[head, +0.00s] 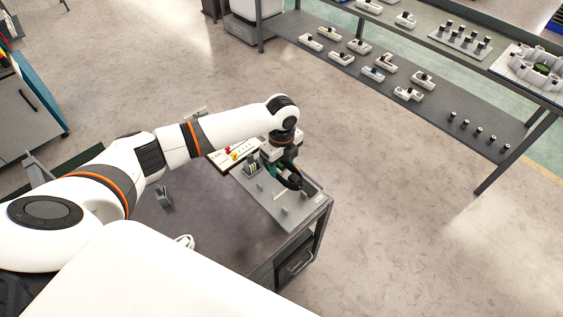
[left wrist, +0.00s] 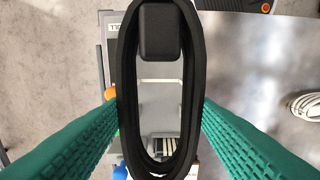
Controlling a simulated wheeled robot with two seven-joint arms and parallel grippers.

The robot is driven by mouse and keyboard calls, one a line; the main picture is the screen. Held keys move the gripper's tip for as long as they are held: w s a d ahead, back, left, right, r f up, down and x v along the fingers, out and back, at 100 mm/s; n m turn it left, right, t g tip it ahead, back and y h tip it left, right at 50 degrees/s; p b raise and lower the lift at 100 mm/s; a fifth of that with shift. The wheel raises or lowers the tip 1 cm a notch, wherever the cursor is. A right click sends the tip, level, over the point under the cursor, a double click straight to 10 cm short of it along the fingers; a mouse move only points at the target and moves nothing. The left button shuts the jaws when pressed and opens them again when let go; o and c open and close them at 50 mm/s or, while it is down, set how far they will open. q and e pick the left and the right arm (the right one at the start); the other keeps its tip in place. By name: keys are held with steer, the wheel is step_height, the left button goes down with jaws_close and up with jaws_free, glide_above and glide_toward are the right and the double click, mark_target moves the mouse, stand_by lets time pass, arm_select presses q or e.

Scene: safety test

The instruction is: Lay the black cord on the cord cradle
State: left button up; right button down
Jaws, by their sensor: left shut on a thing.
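The black cord (head: 292,181) is a coiled loop in my left gripper (head: 281,171), above the grey board at the table's right end. In the left wrist view the cord (left wrist: 188,80) is a long oval with a black block, a plug or adapter, at its top. The green fingers of my left gripper (left wrist: 158,115) press on the coil from both sides. A grey board with small upright posts, apparently the cord cradle (head: 286,210), lies below the cord; its grey surface (left wrist: 160,120) shows through the loop. The cord looks apart from the board. My right gripper is not in view.
The dark table (head: 220,222) carries a small grey holder (head: 163,197) and a white coiled cable (head: 185,241). A white panel with red and yellow knobs (head: 234,154) stands behind the board. A shelf (head: 400,110) with several devices is at upper right. Floor between is clear.

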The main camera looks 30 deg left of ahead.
arm_select(q)
steer(key=shift+f+b, duration=3.6)
steer(key=shift+b, duration=0.15)
steer(key=shift+f, duration=0.25)
steer(key=shift+f+b, duration=0.55)
steer(key=shift+f, duration=1.1)
steer(key=o, duration=1.1)
steer(key=shift+o, duration=0.2)
